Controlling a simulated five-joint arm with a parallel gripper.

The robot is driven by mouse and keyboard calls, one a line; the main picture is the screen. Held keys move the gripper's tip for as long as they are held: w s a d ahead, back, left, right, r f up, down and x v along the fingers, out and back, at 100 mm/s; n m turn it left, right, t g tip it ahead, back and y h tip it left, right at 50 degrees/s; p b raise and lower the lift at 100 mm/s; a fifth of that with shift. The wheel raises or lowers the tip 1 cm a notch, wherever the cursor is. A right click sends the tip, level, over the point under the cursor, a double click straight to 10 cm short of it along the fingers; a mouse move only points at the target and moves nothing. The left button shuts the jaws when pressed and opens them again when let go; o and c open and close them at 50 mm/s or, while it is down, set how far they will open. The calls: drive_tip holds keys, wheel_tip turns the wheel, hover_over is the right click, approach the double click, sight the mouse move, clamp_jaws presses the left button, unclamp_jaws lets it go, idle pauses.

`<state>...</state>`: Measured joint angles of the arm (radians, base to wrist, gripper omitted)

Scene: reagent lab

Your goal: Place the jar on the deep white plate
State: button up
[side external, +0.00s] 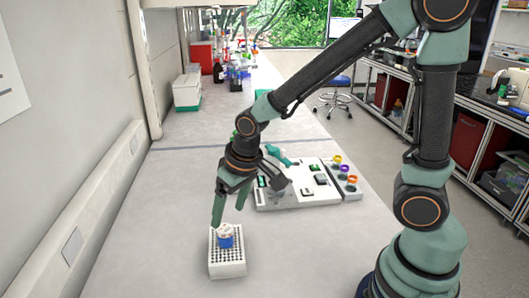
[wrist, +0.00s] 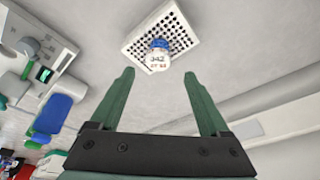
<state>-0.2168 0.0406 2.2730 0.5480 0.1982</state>
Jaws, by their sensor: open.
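The jar (side external: 226,239) is small, blue and white, and stands upright on the far part of the deep white plate (side external: 227,269), a white block with a grid of dark holes. In the wrist view the jar (wrist: 158,60) shows a blue part and a white part with printed marks, over the near edge of the plate (wrist: 136,46). My gripper (side external: 229,212) is just above and beside the jar. In the wrist view my gripper (wrist: 159,73) is open, its fingers apart, with the jar just beyond the fingertips and nothing clasped.
A white instrument (side external: 295,193) with coloured rings at its right stands behind and right of the plate. Bottles (side external: 235,75) and a white box (side external: 187,90) are far back. The bench left and front of the plate is clear.

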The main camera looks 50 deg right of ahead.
drive_tip(key=s+d+r+t, duration=0.2)
drive_tip(key=s+d+r, duration=0.6)
drive_tip(key=r, duration=0.4)
drive_tip(key=shift+h, duration=0.4)
drive_tip(key=shift+r, duration=0.1)
idle(0.9)
